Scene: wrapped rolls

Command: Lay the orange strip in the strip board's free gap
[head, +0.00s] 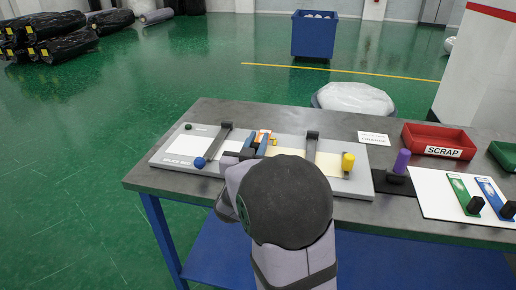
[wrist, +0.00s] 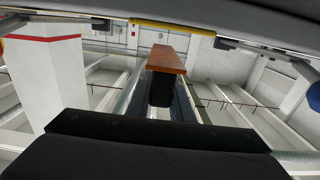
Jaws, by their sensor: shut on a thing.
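My gripper (head: 257,143) is over the middle of the grey strip board (head: 168,161), with its fingers close together. In the wrist view an orange-brown strip (wrist: 166,60) with a black grip block (wrist: 160,91) under it is held between the fingers. In the head view only a small orange patch (head: 263,134) shows by the fingertips. The board carries pale sheets at left and right and two dark clamp bars (head: 216,143) (head: 311,150). My arm and fingers hide the board's middle, so I cannot tell where the free gap is or whether the strip touches the board.
A blue knob (head: 199,162) and a yellow knob (head: 348,161) stand on the board. Right of it are a purple knob (head: 402,161), a red scrap tray (head: 437,142) and a white sheet (head: 435,196) with green (head: 459,190) and blue strips (head: 488,190). The table's left end is bare.

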